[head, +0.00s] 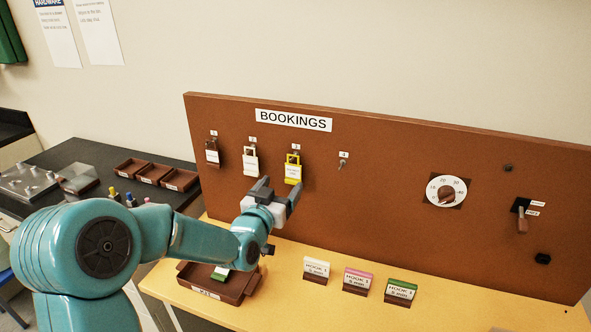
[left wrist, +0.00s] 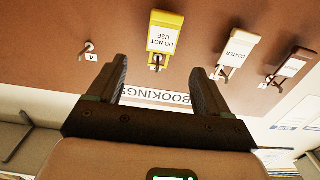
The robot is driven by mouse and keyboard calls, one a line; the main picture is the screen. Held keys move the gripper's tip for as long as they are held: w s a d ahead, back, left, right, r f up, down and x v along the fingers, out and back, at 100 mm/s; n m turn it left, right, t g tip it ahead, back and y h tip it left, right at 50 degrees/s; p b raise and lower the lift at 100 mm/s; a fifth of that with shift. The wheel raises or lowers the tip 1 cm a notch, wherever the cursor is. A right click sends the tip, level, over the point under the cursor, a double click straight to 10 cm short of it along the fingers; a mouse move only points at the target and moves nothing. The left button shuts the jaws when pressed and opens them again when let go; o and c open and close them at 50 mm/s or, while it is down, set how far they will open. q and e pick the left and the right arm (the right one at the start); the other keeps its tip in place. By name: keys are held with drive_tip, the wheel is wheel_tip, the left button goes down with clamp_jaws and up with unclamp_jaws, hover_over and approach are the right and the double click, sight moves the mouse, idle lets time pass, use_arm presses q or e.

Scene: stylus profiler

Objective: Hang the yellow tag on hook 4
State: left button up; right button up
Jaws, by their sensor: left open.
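The yellow tag (head: 293,170) hangs on hook 3 of the brown board. In the left wrist view, which is upside down, the yellow tag (left wrist: 165,35) reads "DO NOT USE". Hook 4 (head: 342,163) is bare, to the right of the yellow tag; it also shows in the left wrist view (left wrist: 89,47). My left gripper (head: 277,190) is open and empty, just below and in front of the yellow tag. In the left wrist view its fingers (left wrist: 160,68) stand apart, with the tag and its hook showing between and beyond them. My right gripper is not in view.
A brown tag (head: 212,153) and a white tag (head: 250,162) hang on the hooks to the left. A dial (head: 446,192) and a lever (head: 522,221) are on the board's right. Below stand a brown tray (head: 233,288) and three cards, one white (head: 316,268).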

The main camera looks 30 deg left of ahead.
sight(293, 167)
use_arm(q)
drive_tip(key=p+x, duration=0.1)
drive_tip(key=x, duration=0.2)
drive_tip(key=p+x, duration=0.2)
drive_tip(key=x, duration=0.2)
drive_tip(key=shift+w+a+r+p, duration=0.1)
drive_tip(key=shift+w+r+p, duration=0.1)
drive_tip(key=shift+p, duration=0.1)
drive_tip(key=shift+w+a+f, duration=0.1)
drive_tip(key=shift+w+a, duration=0.05)
drive_tip(key=shift+w, duration=0.15)
drive_tip(key=c, duration=1.1)
